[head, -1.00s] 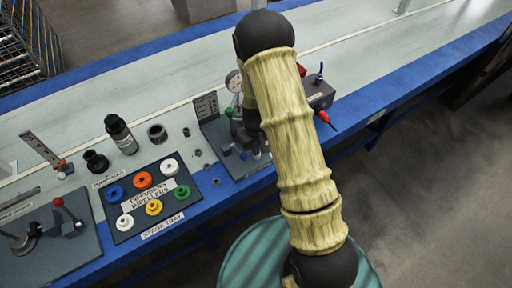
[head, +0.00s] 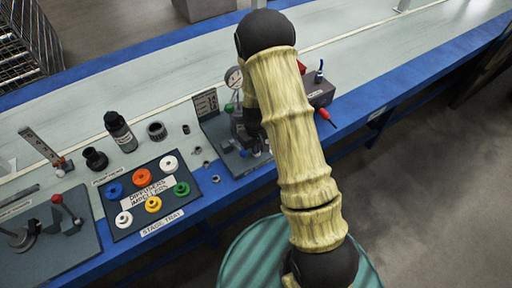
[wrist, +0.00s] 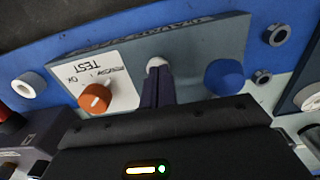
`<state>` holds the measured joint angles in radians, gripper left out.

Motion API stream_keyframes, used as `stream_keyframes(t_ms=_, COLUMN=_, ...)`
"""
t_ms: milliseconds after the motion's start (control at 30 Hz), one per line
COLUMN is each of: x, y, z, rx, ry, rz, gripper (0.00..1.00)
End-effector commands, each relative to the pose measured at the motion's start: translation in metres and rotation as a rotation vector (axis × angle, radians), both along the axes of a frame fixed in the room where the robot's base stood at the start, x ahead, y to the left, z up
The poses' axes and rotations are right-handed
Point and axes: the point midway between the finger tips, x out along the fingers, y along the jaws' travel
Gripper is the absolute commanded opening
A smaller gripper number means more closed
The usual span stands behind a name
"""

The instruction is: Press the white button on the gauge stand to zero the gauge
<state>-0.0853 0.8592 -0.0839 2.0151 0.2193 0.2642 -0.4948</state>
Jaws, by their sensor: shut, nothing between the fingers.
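The gauge stand (head: 225,141) is a grey base with an upright back panel and a round white gauge dial (head: 233,78). It stands near the front edge of the bench, partly hidden behind my arm. In the wrist view, the white button (wrist: 157,63) sits on the stand's grey base (wrist: 200,50), between an orange knob (wrist: 95,97) on a white TEST label and a round blue pad (wrist: 223,76). My gripper (wrist: 158,72) is shut and empty. Its dark fingertips are right at the white button and overlap it in the picture; I cannot tell whether they touch it.
A stage tray (head: 111,210) with several coloured rings lies left of the stand. A black bottle (head: 119,132) and small round fittings stand behind the tray. A dark box (head: 318,93) with a red-tipped connector is right of my arm. The bench behind is clear.

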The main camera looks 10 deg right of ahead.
Motion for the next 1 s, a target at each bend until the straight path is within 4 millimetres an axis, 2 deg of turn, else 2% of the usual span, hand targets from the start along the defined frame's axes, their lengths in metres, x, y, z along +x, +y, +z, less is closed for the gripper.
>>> stream_keyframes(t_ms=33, x=-0.007, y=0.000, z=-0.009, rx=0.000, ry=0.021, rz=0.001, gripper=0.00)
stream_keyframes(t_ms=233, x=-0.007, y=0.001, z=-0.009, rx=0.000, ry=0.022, rz=0.001, gripper=0.00)
stream_keyframes(t_ms=467, x=-0.007, y=0.001, z=0.002, rx=0.001, ry=0.020, rz=0.001, gripper=0.00)
stream_keyframes(t_ms=833, x=-0.004, y=0.001, z=0.057, rx=0.000, ry=-0.004, rz=0.001, gripper=0.00)
stream_keyframes(t_ms=1000, x=-0.003, y=0.001, z=0.092, rx=0.000, ry=-0.007, rz=0.001, gripper=0.00)
